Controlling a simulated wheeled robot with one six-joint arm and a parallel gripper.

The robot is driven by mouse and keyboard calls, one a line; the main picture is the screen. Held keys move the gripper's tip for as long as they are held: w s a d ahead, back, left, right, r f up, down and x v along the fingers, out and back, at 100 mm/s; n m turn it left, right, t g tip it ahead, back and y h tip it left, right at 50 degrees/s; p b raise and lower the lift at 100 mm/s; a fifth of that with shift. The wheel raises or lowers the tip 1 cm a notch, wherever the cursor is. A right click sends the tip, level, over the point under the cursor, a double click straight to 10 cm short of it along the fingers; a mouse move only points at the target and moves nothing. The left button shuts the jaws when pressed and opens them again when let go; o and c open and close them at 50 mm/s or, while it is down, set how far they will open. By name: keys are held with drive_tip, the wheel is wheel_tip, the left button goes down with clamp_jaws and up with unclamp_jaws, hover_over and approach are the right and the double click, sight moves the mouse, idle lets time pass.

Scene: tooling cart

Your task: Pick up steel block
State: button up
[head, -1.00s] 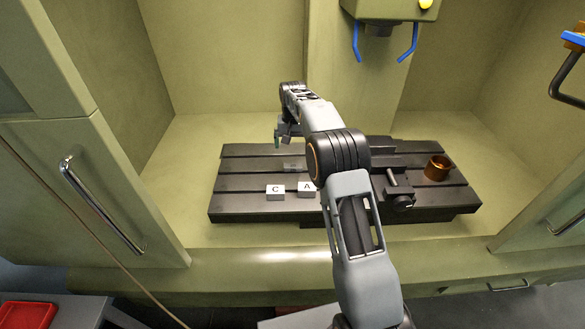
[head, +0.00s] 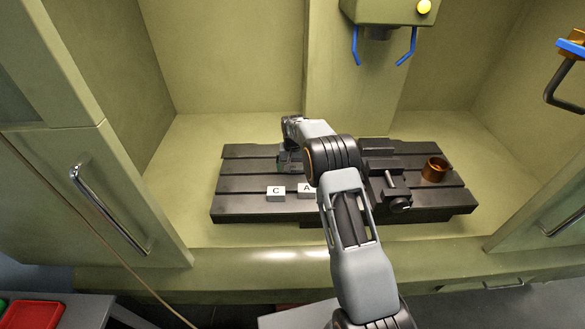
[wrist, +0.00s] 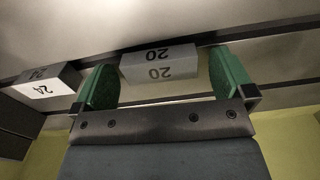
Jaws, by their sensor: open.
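A grey steel block (wrist: 160,66) marked 20 shows in the wrist view, between the two green fingers of my gripper (wrist: 162,70). The fingers stand open, one on each side of the block. In the head view my gripper (head: 288,160) is down low over the back left part of the dark slotted table (head: 245,165). The block is hidden there by the gripper and arm.
A block marked 24 (wrist: 45,84) lies left of my gripper in the wrist view. Blocks marked C (head: 276,194) and A (head: 306,191) sit at the table's front. A dark vise (head: 392,190) and a copper-coloured ring (head: 434,169) are to the right.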

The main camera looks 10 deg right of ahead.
drive_tip(key=shift+c, duration=0.5)
drive_tip(key=c, duration=1)
